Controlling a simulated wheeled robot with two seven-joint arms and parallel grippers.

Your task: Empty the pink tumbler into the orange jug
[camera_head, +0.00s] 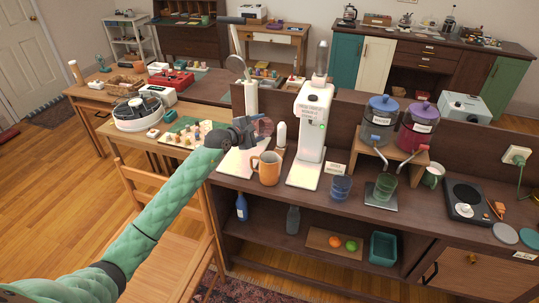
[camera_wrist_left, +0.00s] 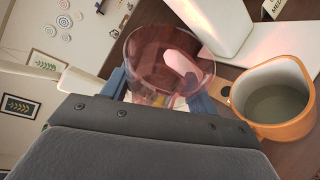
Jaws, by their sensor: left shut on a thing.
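My left gripper (camera_head: 250,129) is shut on the pink tumbler (camera_head: 264,127), a clear pinkish cup held in the air above the counter. In the left wrist view the tumbler (camera_wrist_left: 165,65) sits between the blue fingers (camera_wrist_left: 168,98); I cannot tell what liquid it holds. The orange jug (camera_head: 268,172) stands upright on the counter, below and slightly right of the tumbler in the head view. In the left wrist view the jug (camera_wrist_left: 290,127) is at the right, apart from the tumbler, its handle toward the gripper. A greyish-green surface shows inside it. My right gripper is out of view.
A white dispenser machine (camera_head: 313,125) stands behind and right of the jug. A blue glass (camera_head: 341,188), a green glass (camera_head: 385,188) and two lidded dispensers (camera_head: 380,115) are farther right. A white bottle-shaped thing (camera_head: 281,135) stands close behind the jug. A chair (camera_head: 165,235) is in front.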

